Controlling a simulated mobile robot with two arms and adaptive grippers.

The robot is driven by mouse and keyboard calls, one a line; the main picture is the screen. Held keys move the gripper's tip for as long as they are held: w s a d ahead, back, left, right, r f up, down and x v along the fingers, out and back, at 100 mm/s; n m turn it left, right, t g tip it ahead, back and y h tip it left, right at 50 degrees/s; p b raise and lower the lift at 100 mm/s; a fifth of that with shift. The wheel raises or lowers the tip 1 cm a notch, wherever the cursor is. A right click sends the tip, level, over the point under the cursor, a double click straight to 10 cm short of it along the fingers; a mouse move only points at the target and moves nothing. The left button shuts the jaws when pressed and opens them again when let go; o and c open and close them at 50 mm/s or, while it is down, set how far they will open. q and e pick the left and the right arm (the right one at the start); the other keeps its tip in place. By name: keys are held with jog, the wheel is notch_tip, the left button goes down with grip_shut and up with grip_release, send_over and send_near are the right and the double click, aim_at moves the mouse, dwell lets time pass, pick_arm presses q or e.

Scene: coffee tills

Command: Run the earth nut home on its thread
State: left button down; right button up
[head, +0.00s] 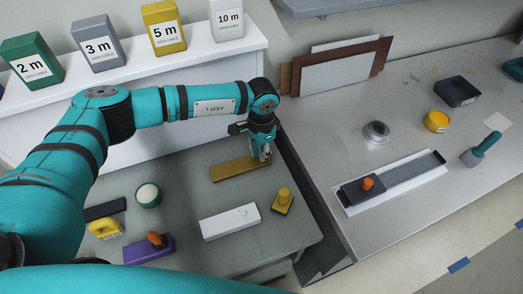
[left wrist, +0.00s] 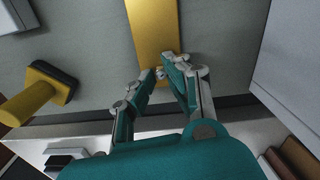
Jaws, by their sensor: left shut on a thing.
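A flat brass-coloured bar (head: 235,169) lies on the grey bench. It also shows in the left wrist view (left wrist: 153,32), running up from the fingertips. My left gripper (head: 265,156) points down over the bar's right end. In the left wrist view its fingertips (left wrist: 163,72) are close together at the bar's near end, around something small. This fits the earth nut, but the fingers hide most of it and its thread, so I cannot tell how far down it sits. My right gripper is not in view.
A white block (head: 230,222), a yellow knobbed tool (head: 283,201), a purple block (head: 149,248) and a yellow brush (head: 105,228) lie on the same bench. Boxed cables (head: 97,49) stand on a ledge behind. A second bench (head: 400,85) holds a white tray (head: 345,205).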

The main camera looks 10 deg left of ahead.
pick_arm(q)
jog(key=c, duration=1.5)
grip_release()
jog(key=shift+a, duration=0.1)
jog(key=shift+d+f+b, duration=0.1)
jog(key=shift+d+b, duration=0.1)
jog(key=shift+b, duration=0.3)
